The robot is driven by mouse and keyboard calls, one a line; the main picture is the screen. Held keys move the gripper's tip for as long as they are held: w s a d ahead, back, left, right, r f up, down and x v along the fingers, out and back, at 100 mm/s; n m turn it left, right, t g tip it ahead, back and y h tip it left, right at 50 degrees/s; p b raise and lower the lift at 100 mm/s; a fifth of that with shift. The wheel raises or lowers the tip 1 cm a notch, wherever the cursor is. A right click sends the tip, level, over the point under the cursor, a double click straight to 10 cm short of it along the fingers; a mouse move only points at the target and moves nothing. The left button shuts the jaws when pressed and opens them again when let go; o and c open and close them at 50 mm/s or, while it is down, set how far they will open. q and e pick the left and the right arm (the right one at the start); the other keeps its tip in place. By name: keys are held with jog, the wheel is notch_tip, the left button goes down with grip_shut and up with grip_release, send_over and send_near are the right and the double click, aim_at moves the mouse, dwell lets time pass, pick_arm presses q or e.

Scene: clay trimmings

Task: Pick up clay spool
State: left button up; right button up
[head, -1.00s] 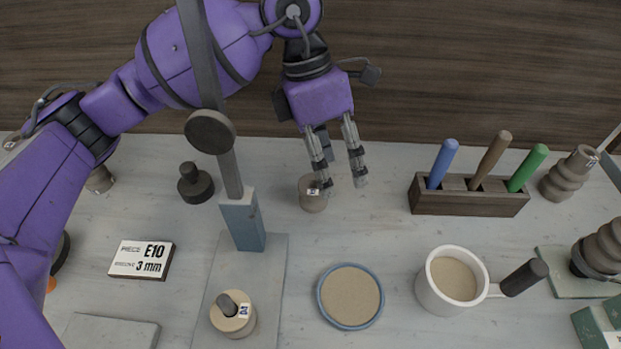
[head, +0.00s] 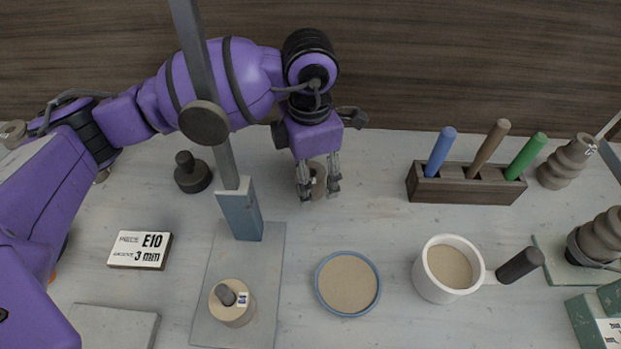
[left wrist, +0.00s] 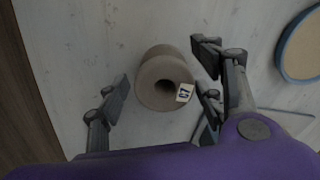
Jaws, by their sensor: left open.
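The clay spool (left wrist: 157,75) is a grey-brown cylinder with a dark centre hole and a small white label. It stands on the table between the open fingers of my left gripper (left wrist: 163,85) in the left wrist view, with a gap on each side. In the head view the spool (head: 319,180) is partly hidden behind the fingers of my left gripper (head: 319,190). Another tan disc-like piece (head: 232,312) with a grey peg and a white label sits on a grey plate. My right gripper is not in view.
A blue-rimmed dish (head: 376,300) and a white mug (head: 424,290) stand in front and to the right. A wooden rack (head: 466,190) holds coloured sticks. A black knob (head: 193,173), an upright gauge post (head: 240,212) and a label block (head: 140,250) stand left.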

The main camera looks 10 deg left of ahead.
pick_arm(q)
jog(key=c, duration=1.4)
jog(key=shift+r, duration=0.15)
notch_tip(320, 180, up, 10)
jog(key=shift+f, duration=0.1)
